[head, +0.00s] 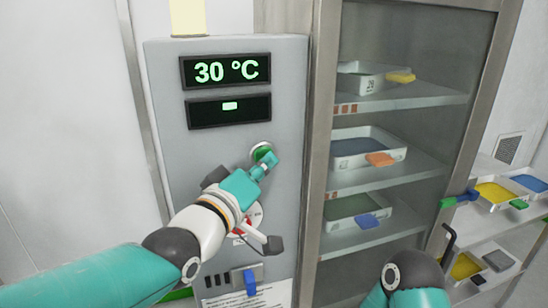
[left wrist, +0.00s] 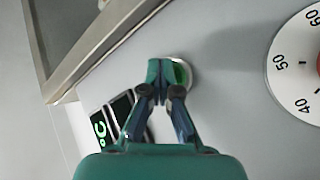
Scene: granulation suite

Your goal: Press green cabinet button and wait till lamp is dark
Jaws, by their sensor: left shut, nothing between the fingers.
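The green button (head: 261,151) in its pale round ring sits on the grey control panel (head: 170,130), below two displays. My left gripper (head: 270,161) is shut and empty, its fingertips at the button and covering part of it. In the left wrist view the shut fingertips (left wrist: 163,72) overlap the button (left wrist: 181,74); whether they press it in, I cannot tell. A pale yellow lamp (head: 188,18) stands on top of the panel, cut off by the picture's top edge. My right gripper is out of view; only part of that arm shows at the bottom.
The upper display (head: 225,71) reads 30 °C; the lower one (head: 229,110) shows a green bar. A dial (left wrist: 300,65) is partly behind my left arm. A blue switch (head: 249,281) sits lower. The glass-fronted cabinet (head: 400,120) holds trays. A rack (head: 490,225) with trays stands right.

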